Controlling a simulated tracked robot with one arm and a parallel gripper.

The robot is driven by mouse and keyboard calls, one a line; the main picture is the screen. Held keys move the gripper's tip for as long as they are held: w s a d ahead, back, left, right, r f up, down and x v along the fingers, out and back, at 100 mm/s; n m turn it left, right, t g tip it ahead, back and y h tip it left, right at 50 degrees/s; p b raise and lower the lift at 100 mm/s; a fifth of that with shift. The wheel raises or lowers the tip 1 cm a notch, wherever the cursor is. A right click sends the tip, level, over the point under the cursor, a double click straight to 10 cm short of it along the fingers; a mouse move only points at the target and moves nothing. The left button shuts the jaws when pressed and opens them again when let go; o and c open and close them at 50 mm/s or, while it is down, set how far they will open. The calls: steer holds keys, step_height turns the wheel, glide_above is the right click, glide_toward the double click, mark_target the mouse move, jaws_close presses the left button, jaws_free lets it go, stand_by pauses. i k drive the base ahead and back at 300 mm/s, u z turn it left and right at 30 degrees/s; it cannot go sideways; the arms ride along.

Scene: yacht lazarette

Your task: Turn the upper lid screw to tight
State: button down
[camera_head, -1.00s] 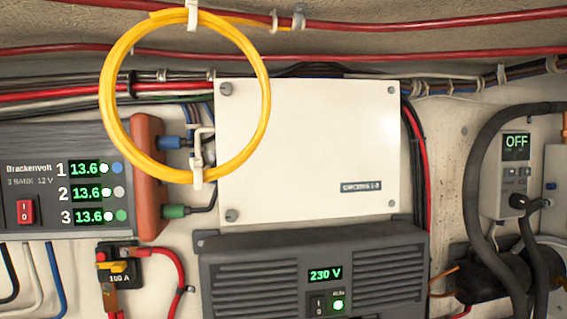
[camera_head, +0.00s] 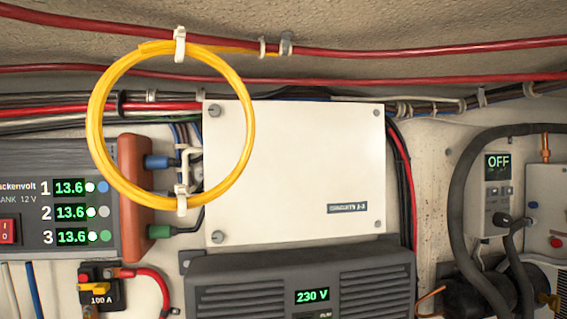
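The white lid (camera_head: 295,165) of a flat box is mounted on the wall at the middle of the view, with a small label at its lower right. The upper lid screw (camera_head: 214,111) is a grey knob at the lid's upper left corner, seen inside the yellow cable loop. A similar lower screw (camera_head: 217,237) sits at the lower left corner. Smaller fasteners show at the right corners. How tight any screw is cannot be told. My gripper is not in view.
A yellow cable coil (camera_head: 247,125) hangs from a clip in front of the lid's left edge, around the upper screw. A battery charger (camera_head: 60,200) is at left, an inverter (camera_head: 300,285) below, and a thick black hose (camera_head: 458,200) at right. Red cables (camera_head: 420,50) run above.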

mark_target(214, 110)
steer(key=u, duration=0.05)
steer(key=k, duration=1.15)
steer(key=z, duration=0.35)
steer(key=i, duration=1.55)
steer(key=u, duration=0.8)
